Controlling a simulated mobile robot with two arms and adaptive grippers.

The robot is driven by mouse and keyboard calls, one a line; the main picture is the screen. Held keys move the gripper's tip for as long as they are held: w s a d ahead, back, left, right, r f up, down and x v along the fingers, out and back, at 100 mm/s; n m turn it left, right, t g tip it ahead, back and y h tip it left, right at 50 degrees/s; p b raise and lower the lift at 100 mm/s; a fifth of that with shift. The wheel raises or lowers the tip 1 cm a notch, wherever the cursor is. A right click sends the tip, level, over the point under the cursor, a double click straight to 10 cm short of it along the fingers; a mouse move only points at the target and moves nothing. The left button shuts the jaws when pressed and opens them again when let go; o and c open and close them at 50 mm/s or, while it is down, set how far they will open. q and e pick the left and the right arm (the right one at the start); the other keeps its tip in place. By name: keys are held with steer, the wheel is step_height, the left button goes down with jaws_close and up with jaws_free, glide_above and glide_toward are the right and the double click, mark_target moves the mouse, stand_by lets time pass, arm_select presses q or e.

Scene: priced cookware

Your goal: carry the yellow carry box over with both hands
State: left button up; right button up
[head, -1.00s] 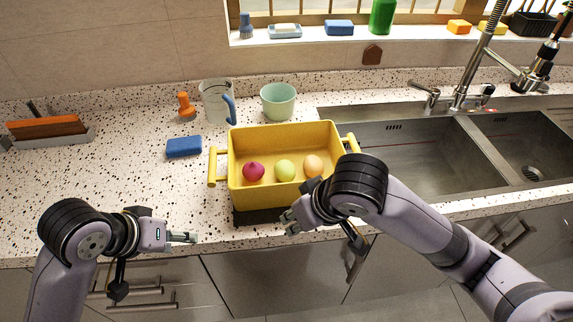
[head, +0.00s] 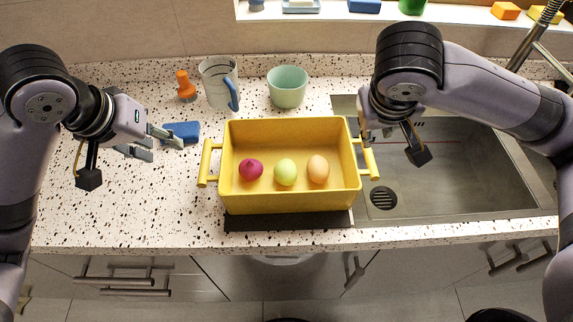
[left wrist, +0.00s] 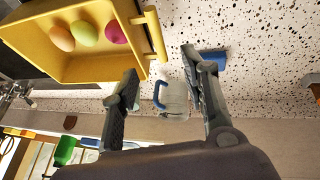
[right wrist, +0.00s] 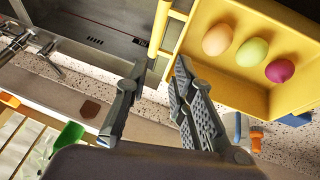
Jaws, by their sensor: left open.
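The yellow carry box (head: 290,203) stands upright at the counter's front, with a yellow handle on each side. It holds a magenta item (head: 251,169), a yellow-green item (head: 285,172) and an orange egg-like item (head: 318,169). My left gripper (head: 163,146) is open and empty, left of the box's left handle (head: 206,163). In the left wrist view, that handle (left wrist: 155,33) lies just beyond the fingertips. My right gripper (head: 368,128) is by the right handle (head: 369,160). In the right wrist view its fingers (right wrist: 158,68) are apart, with the handle (right wrist: 165,40) ahead of them.
A dark mat (head: 270,222) shows under the box's front. The sink (head: 440,195) is close on the right. The counter's left part is clear.

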mark_target(203, 161)
arm_select(q)
steer(key=x, duration=1.8)
steer(key=shift+w+d+r, duration=0.15)
steer(key=shift+w+d, duration=0.25)
steer(key=shift+w, duration=0.05)
arm_select(e)
steer(key=x, duration=1.8)
steer(key=shift+w+d, duration=0.25)
arm_select(q)
steer(key=c, duration=0.5)
arm_select(e)
jaws_close()
arm_select(q)
jaws_close()
steer(key=shift+r, duration=0.1)
arm_select(e)
steer(key=shift+r, duration=0.1)
